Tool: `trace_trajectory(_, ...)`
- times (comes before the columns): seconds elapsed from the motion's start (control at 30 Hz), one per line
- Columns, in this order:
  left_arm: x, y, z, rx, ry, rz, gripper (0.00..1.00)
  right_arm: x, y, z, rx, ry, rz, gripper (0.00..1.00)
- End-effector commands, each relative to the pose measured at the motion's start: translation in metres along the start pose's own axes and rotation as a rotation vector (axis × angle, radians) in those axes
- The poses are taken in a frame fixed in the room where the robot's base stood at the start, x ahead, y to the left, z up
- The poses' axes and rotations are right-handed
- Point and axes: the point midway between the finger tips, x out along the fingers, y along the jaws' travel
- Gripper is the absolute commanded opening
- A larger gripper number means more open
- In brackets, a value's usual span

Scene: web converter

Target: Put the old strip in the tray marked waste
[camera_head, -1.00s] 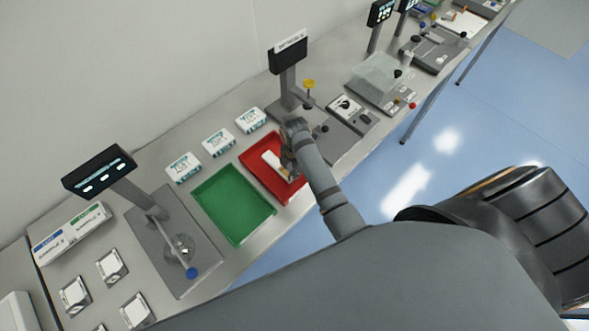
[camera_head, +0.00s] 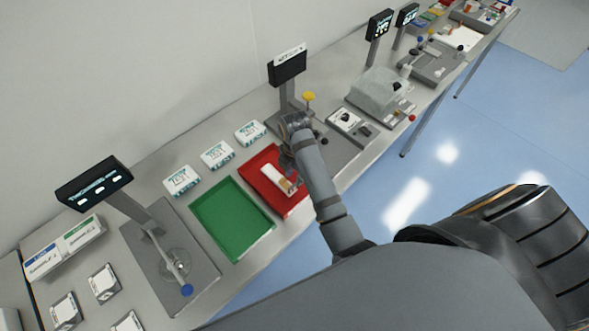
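A red tray (camera_head: 257,170) stands on the bench right of a green tray (camera_head: 236,218). I cannot read a waste marking on either. A small white strip with an orange-brown part (camera_head: 277,177) shows over the red tray, slanting towards its right side. My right gripper (camera_head: 291,183) points down at the red tray, at the strip's right end. Its fingers are small and partly hidden by my wrist, so I cannot tell whether they grip the strip or whether the strip rests on the tray floor. My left gripper is out of view.
Several white packs, one of them a labelled pack (camera_head: 217,155), line the bench behind the trays. A station with a blue-knobbed lever (camera_head: 186,290) stands left of the green tray. A screen on a post (camera_head: 287,66) rises behind my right arm. The green tray is empty.

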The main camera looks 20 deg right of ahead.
Motion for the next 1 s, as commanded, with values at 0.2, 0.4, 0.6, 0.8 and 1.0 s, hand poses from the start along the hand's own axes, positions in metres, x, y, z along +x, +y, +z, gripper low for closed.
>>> trace_trajectory(0.2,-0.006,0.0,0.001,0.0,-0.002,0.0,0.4,-0.051,0.0,0.0,0.0,0.0,0.0,0.32)
trace_trajectory(0.4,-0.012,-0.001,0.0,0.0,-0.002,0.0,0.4,-0.059,-0.001,0.0,0.0,0.0,-0.002,0.32)
trace_trajectory(0.6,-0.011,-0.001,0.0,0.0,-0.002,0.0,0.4,-0.057,0.0,0.0,0.0,0.0,-0.001,0.32)
trace_trajectory(0.8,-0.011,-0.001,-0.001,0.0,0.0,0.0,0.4,-0.057,0.0,0.0,0.0,0.0,-0.001,0.32)
trace_trajectory(1.0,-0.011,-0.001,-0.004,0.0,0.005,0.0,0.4,-0.057,0.0,0.0,0.0,0.0,-0.001,0.32)
